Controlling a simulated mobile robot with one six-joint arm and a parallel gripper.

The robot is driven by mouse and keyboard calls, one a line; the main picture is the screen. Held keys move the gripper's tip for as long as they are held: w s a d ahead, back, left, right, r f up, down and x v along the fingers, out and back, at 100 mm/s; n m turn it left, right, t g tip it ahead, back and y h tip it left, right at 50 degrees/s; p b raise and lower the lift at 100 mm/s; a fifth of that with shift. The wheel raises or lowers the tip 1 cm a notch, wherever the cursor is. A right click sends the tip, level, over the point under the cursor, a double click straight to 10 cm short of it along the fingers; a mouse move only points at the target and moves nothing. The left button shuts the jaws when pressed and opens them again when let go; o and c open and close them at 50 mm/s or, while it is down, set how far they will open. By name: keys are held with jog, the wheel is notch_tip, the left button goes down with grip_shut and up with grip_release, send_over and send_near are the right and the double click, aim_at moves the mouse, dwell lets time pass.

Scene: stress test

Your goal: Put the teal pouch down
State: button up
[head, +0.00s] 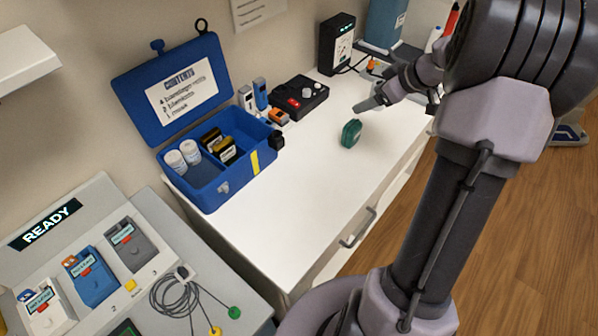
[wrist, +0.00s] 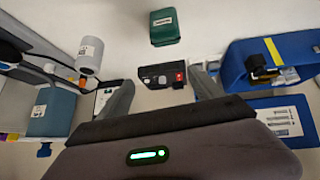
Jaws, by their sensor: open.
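The teal pouch (head: 352,133) stands on the white counter, right of the blue box in the head view. It also shows at the top of the wrist view (wrist: 166,27), beyond my fingertips, with a pale label on it. My gripper (head: 368,104) is open and empty, above and a little beyond the pouch in the head view. In the wrist view its two fingers (wrist: 160,88) are spread apart, and the pouch is clear of both. Nothing hides the pouch.
An open blue box (head: 222,190) with white bottles and dark packs stands left. Behind are a black device with red part (head: 300,96), a black unit with a lit panel (head: 338,48) and a blue-grey container (head: 385,20). The counter's front middle (head: 290,210) is clear.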

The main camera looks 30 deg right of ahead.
jog(key=w+a+r+m+t+h, duration=0.2)
jog(key=w+a+r, duration=0.15)
jog(key=r, duration=0.45)
jog(key=w+a+r+m+t+h, duration=0.1)
jog(key=w+a+r+t+h, duration=0.2)
jog(key=r, duration=0.6)
jog(key=s+a+r+m+h, duration=0.2)
jog(key=s+a+r+m, duration=0.15)
jog(key=s+a, duration=0.2)
jog(key=s+a+f+m+g+y, duration=0.1)
jog(key=s+a+f+g+y, duration=0.2)
jog(key=s+a+f, duration=0.3)
jog(key=s+a+f+m+g+y, duration=0.1)
jog(key=s+a+f+g+y, duration=0.3)
jog(key=s+a, duration=1.3)
notch_tip(320, 180, down, 2)
jog(key=shift+s+a+f, duration=0.2)
jog(key=shift+s+a, duration=0.05)
jog(key=shift+a, duration=0.75)
